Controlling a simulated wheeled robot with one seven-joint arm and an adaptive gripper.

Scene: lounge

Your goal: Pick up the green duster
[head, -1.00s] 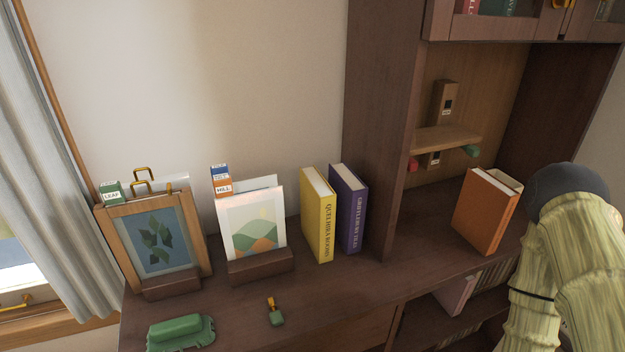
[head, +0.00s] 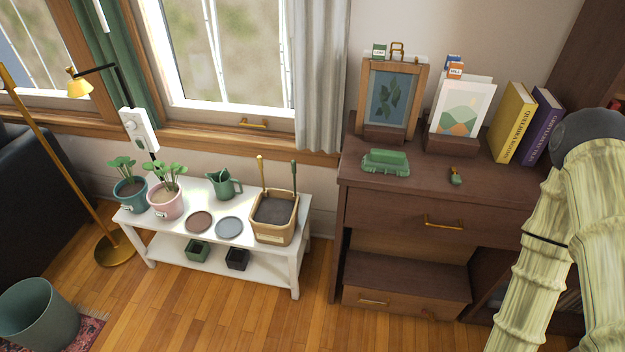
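A green block-like object (head: 386,162) with a raised top lies on the brown cabinet top (head: 362,190), near its front left; it could be the duster. I cannot tell for sure which one is the green duster. My arm shows at the right edge, but my gripper is out of view.
A framed leaf picture (head: 390,100), a landscape card (head: 461,108) and yellow (head: 511,122) and purple (head: 542,126) books stand behind. A white plant bench (head: 290,262) is at left, with a bin (head: 38,318) in front. Wooden floor between bench and bin is clear.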

